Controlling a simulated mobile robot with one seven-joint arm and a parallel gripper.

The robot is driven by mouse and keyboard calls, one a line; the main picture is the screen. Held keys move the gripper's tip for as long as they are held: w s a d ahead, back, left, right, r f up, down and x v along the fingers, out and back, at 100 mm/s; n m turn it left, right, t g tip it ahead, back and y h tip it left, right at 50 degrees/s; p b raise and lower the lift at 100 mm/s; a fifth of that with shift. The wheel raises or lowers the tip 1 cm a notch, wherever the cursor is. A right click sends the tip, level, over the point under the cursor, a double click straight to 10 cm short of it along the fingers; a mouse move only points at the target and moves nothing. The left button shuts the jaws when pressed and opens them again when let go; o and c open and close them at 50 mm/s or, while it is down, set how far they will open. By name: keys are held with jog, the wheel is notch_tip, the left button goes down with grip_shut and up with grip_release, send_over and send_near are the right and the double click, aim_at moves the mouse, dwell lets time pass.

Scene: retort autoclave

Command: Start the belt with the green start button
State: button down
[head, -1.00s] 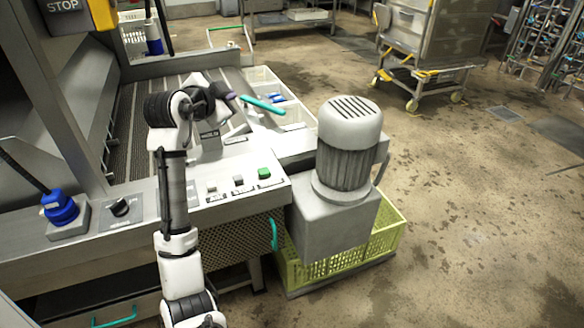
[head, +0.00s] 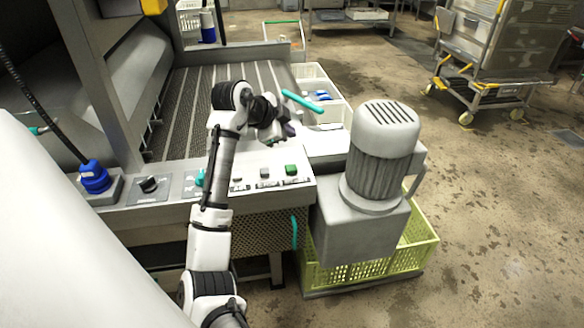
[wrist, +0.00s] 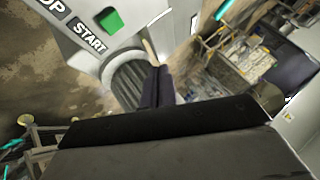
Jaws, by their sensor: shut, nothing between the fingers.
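The green start button (head: 291,169) is a square at the right end of the button row on the grey control panel (head: 225,191). In the wrist view, the green button (wrist: 110,20) is at the top, above a black START label (wrist: 88,37). My gripper (head: 288,131) is shut and empty. In the head view it appears just above the button, beyond the panel's back edge. In the wrist view, its dark fingers (wrist: 154,80) point up the picture, with their tips to the right of and below the button. The gripper appears apart from the button.
A grey motor (head: 378,150) stands right of the panel over a yellow-green crate (head: 418,243). Left on the panel are a black knob (head: 149,184) and a blue plug (head: 94,177). The slatted belt (head: 190,110) lies behind. White bins (head: 342,112) stand near the gripper.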

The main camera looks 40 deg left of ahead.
aim_at(288, 169)
jog(key=shift+f+b, duration=2.8)
jog(key=shift+f, duration=1.55)
jog(key=shift+f, duration=0.4)
